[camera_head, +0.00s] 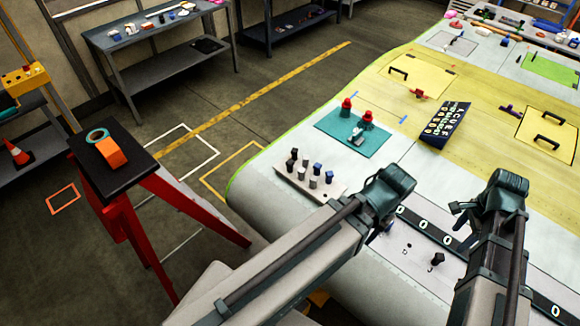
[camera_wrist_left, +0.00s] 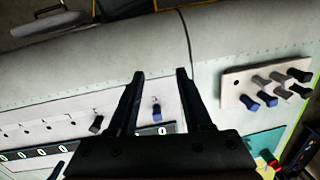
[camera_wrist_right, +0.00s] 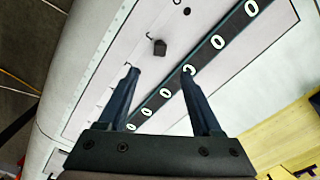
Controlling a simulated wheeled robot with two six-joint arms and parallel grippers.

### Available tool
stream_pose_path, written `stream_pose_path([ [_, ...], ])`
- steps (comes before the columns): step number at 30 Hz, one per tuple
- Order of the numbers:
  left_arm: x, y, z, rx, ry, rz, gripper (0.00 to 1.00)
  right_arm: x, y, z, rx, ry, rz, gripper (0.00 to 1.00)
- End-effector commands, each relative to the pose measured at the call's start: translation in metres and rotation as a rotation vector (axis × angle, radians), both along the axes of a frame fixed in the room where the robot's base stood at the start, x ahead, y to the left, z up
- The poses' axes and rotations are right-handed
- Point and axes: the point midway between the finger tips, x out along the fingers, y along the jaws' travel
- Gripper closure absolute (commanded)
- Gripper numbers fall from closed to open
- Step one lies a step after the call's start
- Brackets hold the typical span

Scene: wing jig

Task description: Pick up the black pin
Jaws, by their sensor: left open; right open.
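A black pin (camera_head: 437,259) stands in the pale panel with small holes near the wing's front edge. It also shows in the right wrist view (camera_wrist_right: 160,47), just beyond the fingertips, and in the left wrist view (camera_wrist_left: 96,124), left of the fingers. My right gripper (camera_wrist_right: 160,75) is open and empty, with the pin ahead of the gap between its fingers. My left gripper (camera_wrist_left: 160,78) is open and empty. A blue pin (camera_wrist_left: 157,112) in the same panel shows between its fingers. In the head view both grippers' fingers are mostly hidden by my wrists.
A pale block (camera_head: 326,192) holds several black, grey and blue pins. Further back are a teal mat (camera_head: 340,130) with red-topped items and a dark lettered tray (camera_head: 445,125). A red stand (camera_head: 120,215) stands left.

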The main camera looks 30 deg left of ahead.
Motion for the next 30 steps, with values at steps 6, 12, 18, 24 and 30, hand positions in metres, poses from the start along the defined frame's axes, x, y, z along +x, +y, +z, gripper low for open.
stream_pose_path([
  [6,0.0,0.0,0.0,0.0,0.0,0.0,0.5,0.0,0.0,0.0,0.0,0.0,0.0,0.34],
  [12,0.0,0.0,0.0,0.0,0.0,0.0,0.5,0.0,0.0,0.0,0.0,0.0,0.0,0.34],
  [18,0.008,0.006,-0.001,-0.013,-0.004,0.004,0.53,-0.004,0.005,0.0,-0.002,0.002,0.039,0.34],
  [24,0.05,0.049,-0.004,-0.087,-0.041,0.02,0.53,-0.026,0.032,-0.002,-0.016,0.014,0.291,0.34],
  [30,0.095,0.116,-0.004,-0.163,-0.12,0.032,0.53,-0.053,0.062,-0.004,-0.033,0.033,0.618,0.34],
])
